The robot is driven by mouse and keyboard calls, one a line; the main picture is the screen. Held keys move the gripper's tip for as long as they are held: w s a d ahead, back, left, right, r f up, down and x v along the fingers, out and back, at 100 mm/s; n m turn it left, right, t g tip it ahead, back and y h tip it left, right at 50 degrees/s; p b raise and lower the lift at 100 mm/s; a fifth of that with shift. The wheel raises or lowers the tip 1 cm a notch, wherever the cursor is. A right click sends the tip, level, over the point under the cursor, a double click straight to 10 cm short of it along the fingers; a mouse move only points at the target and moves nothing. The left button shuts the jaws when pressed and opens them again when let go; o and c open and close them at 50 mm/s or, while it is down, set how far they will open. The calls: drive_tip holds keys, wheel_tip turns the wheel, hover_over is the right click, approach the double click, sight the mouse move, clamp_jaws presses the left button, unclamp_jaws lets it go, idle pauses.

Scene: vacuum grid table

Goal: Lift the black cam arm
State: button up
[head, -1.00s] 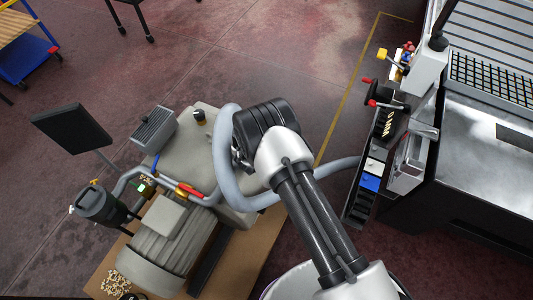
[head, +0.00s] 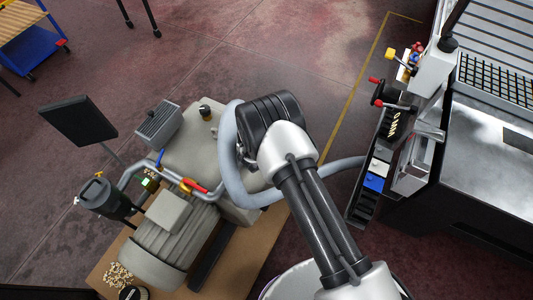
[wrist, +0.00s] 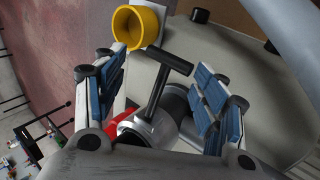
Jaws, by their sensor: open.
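The black cam arm (wrist: 165,80) is a T-shaped lever in the wrist view. It stands up from a grey metal coupling (wrist: 158,127), with its crossbar at the top. My gripper (wrist: 154,65) is open, its blue-padded fingers on either side of the lever with a gap at each side. Whether the fingers are level with it in depth, I cannot tell. In the head view my arm's wrist hides the gripper, and I cannot make out the cam arm there.
A yellow ring-shaped part (wrist: 134,26) is close beyond the fingers, and a red part (wrist: 118,124) lies beside the coupling. In the head view a grey hose (head: 228,165) loops around the pump unit (head: 190,140). A machine table (head: 490,150) stands at the right.

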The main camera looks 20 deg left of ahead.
drive_tip(key=v, duration=1)
drive_tip(key=shift+s+r, duration=0.2)
drive_tip(key=shift+r, duration=0.05)
